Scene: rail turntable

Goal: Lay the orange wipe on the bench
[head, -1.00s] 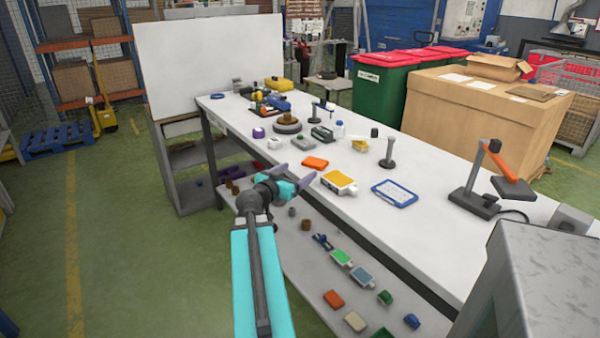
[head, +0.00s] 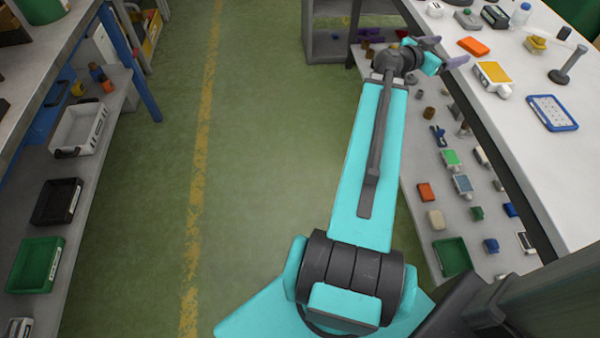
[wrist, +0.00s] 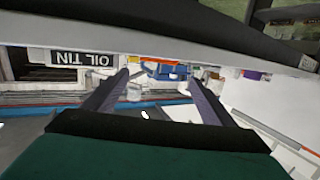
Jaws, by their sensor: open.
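Two flat orange things are in the head view. One orange piece (head: 473,46) lies on the white top of the bench (head: 545,75), just right of my gripper. Another orange piece (head: 426,191) lies on the shelf under the bench, above a beige piece (head: 436,219). I cannot tell which of the two is the wipe. My gripper (head: 450,51) is open and empty by the bench's near edge. In the wrist view its two fingers (wrist: 158,82) stand apart with nothing between them.
A yellow-topped box (head: 493,72) and a blue-rimmed tray (head: 553,113) are on the bench top. Several small parts and a green bin (head: 452,257) fill the lower shelf. A rack with a grey crate (head: 78,130) stands left. The green floor between is clear.

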